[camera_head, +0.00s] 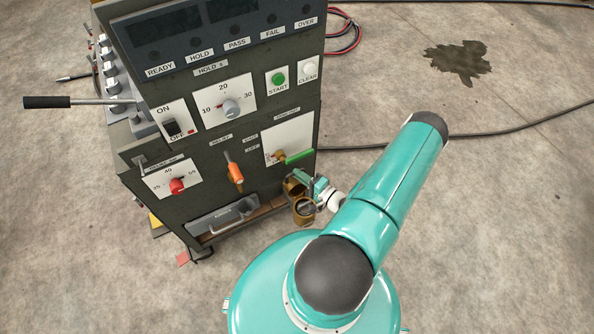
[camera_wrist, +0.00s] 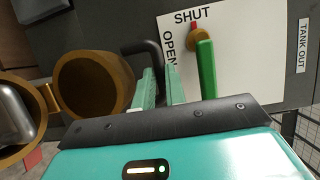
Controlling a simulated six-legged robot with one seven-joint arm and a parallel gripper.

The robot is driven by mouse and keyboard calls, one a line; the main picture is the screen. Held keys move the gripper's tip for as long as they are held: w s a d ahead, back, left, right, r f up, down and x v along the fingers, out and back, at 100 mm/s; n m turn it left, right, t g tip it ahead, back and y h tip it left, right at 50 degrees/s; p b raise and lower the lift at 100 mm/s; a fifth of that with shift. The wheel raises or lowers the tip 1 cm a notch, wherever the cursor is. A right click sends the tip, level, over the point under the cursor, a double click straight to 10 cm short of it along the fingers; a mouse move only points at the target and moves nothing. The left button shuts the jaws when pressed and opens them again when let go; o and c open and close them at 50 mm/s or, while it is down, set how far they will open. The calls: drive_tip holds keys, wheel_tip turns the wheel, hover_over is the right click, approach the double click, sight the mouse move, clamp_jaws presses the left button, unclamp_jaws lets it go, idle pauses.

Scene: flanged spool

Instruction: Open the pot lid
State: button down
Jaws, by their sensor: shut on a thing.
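The brass pot (camera_wrist: 10,158) is at the left edge of the wrist view, with a grey metal piece inside it. Its hollow round brass lid (camera_wrist: 92,84) stands swung away from the pot, joined by a hinge (camera_wrist: 49,98), so its inside shows. A black bent handle (camera_wrist: 147,46) comes from behind the lid. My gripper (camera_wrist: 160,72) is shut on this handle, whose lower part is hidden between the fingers. In the head view the pot (camera_head: 304,210) and lid (camera_head: 291,187) sit low at the machine's right corner, beside my gripper (camera_head: 313,188).
A green valve lever (camera_wrist: 208,70) on a SHUT/OPEN plate is close to the right of my fingers. The dark machine front (camera_head: 215,150) carries knobs and an orange handle (camera_head: 235,173). Concrete floor (camera_head: 500,180) is open to the right, crossed by a cable.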

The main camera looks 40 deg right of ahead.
drive_tip(key=shift+s+a+f, duration=0.1)
drive_tip(key=shift+s+a, duration=0.05)
drive_tip(key=shift+s, duration=0.35)
drive_tip(key=shift+s+a, duration=0.15)
drive_tip(key=shift+s, duration=0.3)
drive_tip(key=c, duration=1.5)
unclamp_jaws()
drive_tip(key=shift+o, duration=0.2)
drive_tip(key=s+d, duration=0.1)
drive_tip(key=s, duration=1.2)
drive_tip(key=shift+s+d, duration=0.25)
drive_tip(key=shift+s, duration=0.1)
